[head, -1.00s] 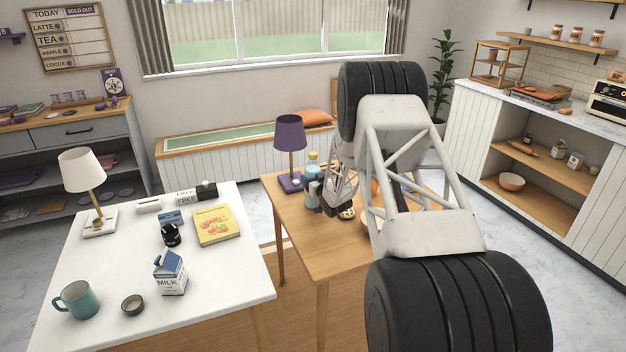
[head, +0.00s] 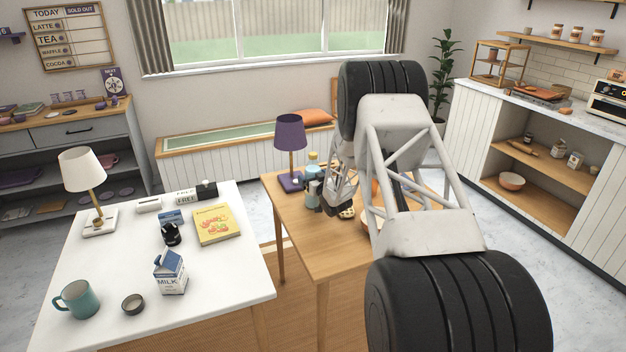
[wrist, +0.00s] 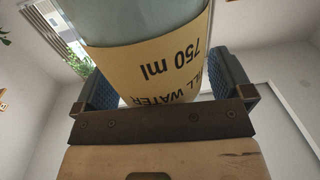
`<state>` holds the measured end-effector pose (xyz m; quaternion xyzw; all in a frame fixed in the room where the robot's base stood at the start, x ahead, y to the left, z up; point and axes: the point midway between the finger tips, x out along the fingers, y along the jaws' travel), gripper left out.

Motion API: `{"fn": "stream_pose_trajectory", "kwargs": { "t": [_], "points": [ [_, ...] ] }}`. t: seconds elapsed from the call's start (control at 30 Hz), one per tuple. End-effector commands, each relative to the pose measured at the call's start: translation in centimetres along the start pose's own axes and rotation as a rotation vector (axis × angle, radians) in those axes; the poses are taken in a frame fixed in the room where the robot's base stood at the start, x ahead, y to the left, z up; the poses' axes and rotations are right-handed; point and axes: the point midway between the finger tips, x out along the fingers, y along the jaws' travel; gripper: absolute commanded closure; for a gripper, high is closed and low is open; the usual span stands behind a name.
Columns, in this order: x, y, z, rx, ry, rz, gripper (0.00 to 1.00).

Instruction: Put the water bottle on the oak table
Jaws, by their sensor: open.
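The water bottle (head: 312,172), light blue with a yellowish cap, stands upright at the far side of the oak table (head: 293,228), beside the purple lamp. In the wrist view the bottle (wrist: 150,55) fills the middle, its cream label reading "750 ml" and "WATER". My gripper (head: 318,190) is at the bottle, low over the table. In the wrist view my gripper (wrist: 165,85) is open, with one blue pad on each side of the bottle. Whether a pad touches it I cannot tell. My arm hides much of the table's right part.
The purple lamp (head: 290,135) stands close left of the bottle. The oak table's front left is clear.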

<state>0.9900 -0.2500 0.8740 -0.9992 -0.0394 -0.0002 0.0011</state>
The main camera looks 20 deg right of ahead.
Motion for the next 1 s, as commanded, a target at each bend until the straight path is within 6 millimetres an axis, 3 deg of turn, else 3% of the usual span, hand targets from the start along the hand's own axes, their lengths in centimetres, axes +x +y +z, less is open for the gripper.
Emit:
{"fn": "stream_pose_trajectory", "kwargs": {
  "t": [0.27,0.8,1.0],
  "points": [
    [-1.9,0.0,0.0,0.000,0.000,0.001,0.02],
    [-9.3,0.0,0.0,0.000,-0.001,0.000,0.02],
    [-11.2,0.1,0.0,0.000,-0.001,0.001,0.02]
  ]
}}
